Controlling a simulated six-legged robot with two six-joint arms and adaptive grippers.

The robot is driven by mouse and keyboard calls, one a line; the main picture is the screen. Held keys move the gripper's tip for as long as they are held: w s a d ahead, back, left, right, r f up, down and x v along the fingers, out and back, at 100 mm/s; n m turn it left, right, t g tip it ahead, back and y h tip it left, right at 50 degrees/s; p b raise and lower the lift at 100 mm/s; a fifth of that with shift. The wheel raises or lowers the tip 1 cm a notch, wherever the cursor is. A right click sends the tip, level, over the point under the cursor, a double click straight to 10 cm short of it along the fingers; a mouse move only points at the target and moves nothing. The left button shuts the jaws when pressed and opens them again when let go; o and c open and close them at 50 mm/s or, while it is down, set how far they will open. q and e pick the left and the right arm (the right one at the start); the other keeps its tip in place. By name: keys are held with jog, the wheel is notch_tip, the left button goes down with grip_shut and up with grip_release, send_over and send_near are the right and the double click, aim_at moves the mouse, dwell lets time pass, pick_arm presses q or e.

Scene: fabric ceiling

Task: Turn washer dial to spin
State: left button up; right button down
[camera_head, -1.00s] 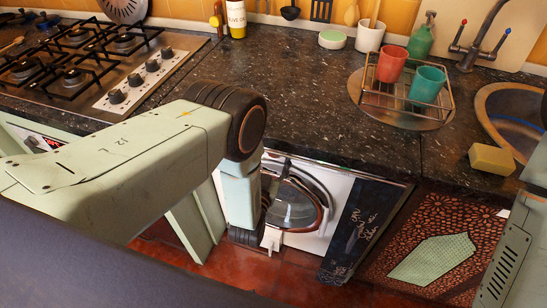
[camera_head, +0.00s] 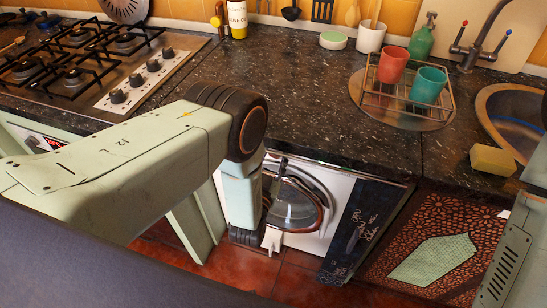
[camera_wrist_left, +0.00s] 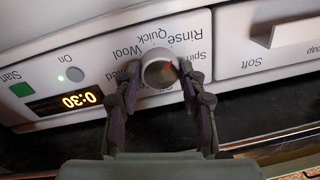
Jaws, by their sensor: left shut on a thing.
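The washer's round silver dial (camera_wrist_left: 160,73) is in the middle of the left wrist view, on a white panel whose text appears upside down. A small red mark shows at the dial's upper right. My right gripper is out of view.
The wrist view shows a lit 0:30 display (camera_wrist_left: 67,103), a green Start button (camera_wrist_left: 21,89) and a drawer (camera_wrist_left: 270,40). In the head view, a dark counter (camera_head: 300,95) overhangs the washer.

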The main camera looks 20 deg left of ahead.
pick_arm(q)
jog(key=shift+m, duration=0.3)
jog(key=shift+f+m+t+b, duration=0.1)
jog(key=shift+m+t+b, duration=0.2)
jog(key=shift+m+b, duration=2.65)
jog(key=m+p, duration=0.2)
jog(key=m, duration=0.1)
jog(key=shift+a+p, duration=0.1)
jog(key=shift+p, duration=0.2)
jog(key=o, duration=1.2)
jog(key=shift+c, duration=0.2)
jog(key=shift+s, duration=0.1)
jog(key=s, duration=0.7)
jog(key=shift+s+f, duration=0.15)
